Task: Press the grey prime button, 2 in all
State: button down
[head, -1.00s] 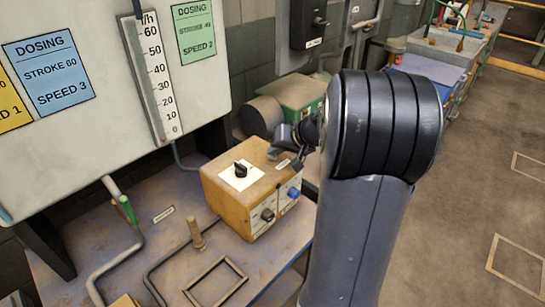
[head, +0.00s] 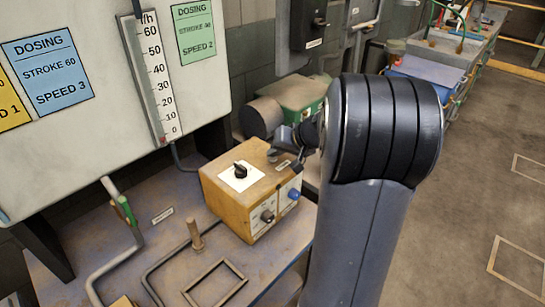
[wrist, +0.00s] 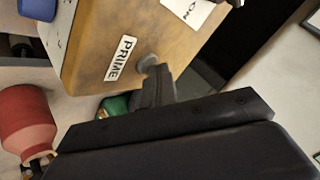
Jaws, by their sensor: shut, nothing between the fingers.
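The grey prime button (wrist: 148,62) is a small round knob beside the white PRIME label (wrist: 121,58) on the top of the yellow-brown control box (wrist: 90,45). In the head view the button (head: 272,156) shows near the back right corner of the box top. My gripper (wrist: 158,78) is shut and empty. In the wrist view its fingertips are right by the button and partly overlap it; I cannot tell if they touch. In the head view my arm hides most of the gripper.
The box top also carries a black rotary knob (head: 240,170) on a white plate. Its front has a blue knob (head: 294,194) and a dark knob (head: 267,216). A wooden peg (head: 195,235) stands on the bench. A green motor (head: 300,92) sits behind the box.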

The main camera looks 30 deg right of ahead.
aim_at(275, 159)
jog(key=shift+r+p, duration=0.3)
jog(key=shift+r, duration=0.4)
jog(key=shift+r, duration=0.15)
jog(key=shift+r+p, duration=1.5)
jog(key=shift+r, duration=0.95)
jog(key=shift+a, duration=0.1)
dwell(0.4)
jog(key=w+a+r+m+g+y+p, duration=0.1)
jog(key=a+m+p, duration=0.15)
jog(key=a, duration=0.85)
jog(key=w+a+r+m+p, duration=0.15)
jog(key=a+m, duration=0.25)
jog(key=a, duration=0.7)
jog(key=s+a+m+y+p, duration=0.1)
jog(key=s+a+m, duration=0.2)
jog(key=a, duration=0.8)
jog(key=s+a+r+m+g+y+p, duration=0.1)
jog(key=s+a+m, duration=0.3)
jog(key=a, duration=0.6)
jog(key=shift+s+a+p, duration=0.35)
jog(key=shift+s+p, duration=0.05)
jog(key=shift+s, duration=0.15)
